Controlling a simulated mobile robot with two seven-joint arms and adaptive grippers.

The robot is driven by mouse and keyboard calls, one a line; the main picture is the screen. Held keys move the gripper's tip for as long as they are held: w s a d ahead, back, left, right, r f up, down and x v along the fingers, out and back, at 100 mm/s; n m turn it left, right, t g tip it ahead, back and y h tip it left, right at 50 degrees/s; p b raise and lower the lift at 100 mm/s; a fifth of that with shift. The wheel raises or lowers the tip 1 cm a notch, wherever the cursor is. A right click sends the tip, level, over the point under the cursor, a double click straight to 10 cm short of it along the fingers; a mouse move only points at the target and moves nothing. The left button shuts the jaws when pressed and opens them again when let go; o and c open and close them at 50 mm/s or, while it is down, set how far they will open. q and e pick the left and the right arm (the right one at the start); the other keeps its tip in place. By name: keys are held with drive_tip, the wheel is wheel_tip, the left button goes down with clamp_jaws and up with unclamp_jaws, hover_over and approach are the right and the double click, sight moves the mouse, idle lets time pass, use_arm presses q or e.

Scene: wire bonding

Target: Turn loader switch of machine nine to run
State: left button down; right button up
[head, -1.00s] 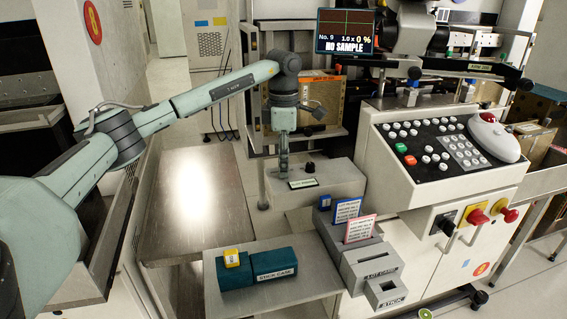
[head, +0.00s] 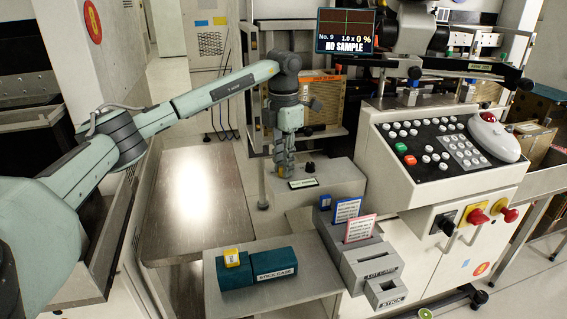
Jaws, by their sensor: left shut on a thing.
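The loader box (head: 345,178) is a grey box below the monitor of machine nine, with a small label (head: 303,183) on its front edge. My left gripper (head: 284,170) points straight down at the left part of the box top. It is shut on what appears to be the loader switch, which the fingers hide, so its setting cannot be read. A black knob (head: 309,168) stands on the box just right of the gripper. The monitor (head: 345,32) reads "No. 9" and "NO SAMPLE". My right gripper is not in view.
A control panel (head: 445,150) with buttons stands on the right, with a black rotary switch (head: 443,222) and red knobs below. Card holders (head: 365,262) and a teal stick case (head: 273,267) sit in front. A bare metal table (head: 195,205) lies left.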

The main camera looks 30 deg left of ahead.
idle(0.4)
use_arm(q)
drive_tip(key=c, duration=1.4)
unclamp_jaws()
drive_tip(key=shift+r, duration=0.1)
wheel_tip(320, 180, up, 12)
